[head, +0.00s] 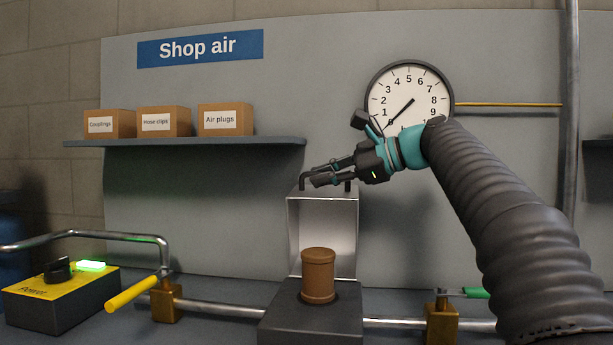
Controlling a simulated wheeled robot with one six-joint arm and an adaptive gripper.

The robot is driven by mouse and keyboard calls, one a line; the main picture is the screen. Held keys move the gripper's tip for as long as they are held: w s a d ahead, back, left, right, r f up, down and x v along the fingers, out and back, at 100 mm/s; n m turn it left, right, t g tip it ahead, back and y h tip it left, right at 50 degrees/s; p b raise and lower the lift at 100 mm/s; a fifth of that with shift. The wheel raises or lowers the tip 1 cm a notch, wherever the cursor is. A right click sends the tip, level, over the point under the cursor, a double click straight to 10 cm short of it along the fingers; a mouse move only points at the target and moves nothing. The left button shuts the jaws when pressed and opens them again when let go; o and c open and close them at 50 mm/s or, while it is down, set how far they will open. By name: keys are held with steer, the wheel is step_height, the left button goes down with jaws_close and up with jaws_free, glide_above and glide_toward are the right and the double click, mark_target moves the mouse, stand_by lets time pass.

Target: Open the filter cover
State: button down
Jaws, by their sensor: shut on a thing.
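The filter cover (322,238) is a grey metal lid that stands upright at the back of the dark filter housing (310,318). A dark bar handle (302,183) shows at its top edge. A brown cylindrical filter (318,275) stands uncovered in the housing, in front of the raised cover. My gripper (318,180) comes in from the right and is shut on the handle at the cover's top. The gripper's fingers hide part of the handle.
A pipe runs left and right from the housing, with a yellow-handled valve (133,293) at left and a green-handled valve (476,293) at right. A yellow power box (62,292) with a green light sits at far left. A shelf (190,142) with boxes and a gauge (409,97) are above.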

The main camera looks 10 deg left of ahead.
steer(key=shift+w, duration=0.25)
steer(key=c, duration=1.2)
jaws_free()
steer(key=shift+d, duration=0.1)
steer(key=v, duration=1.2)
steer(key=shift+c, duration=0.2)
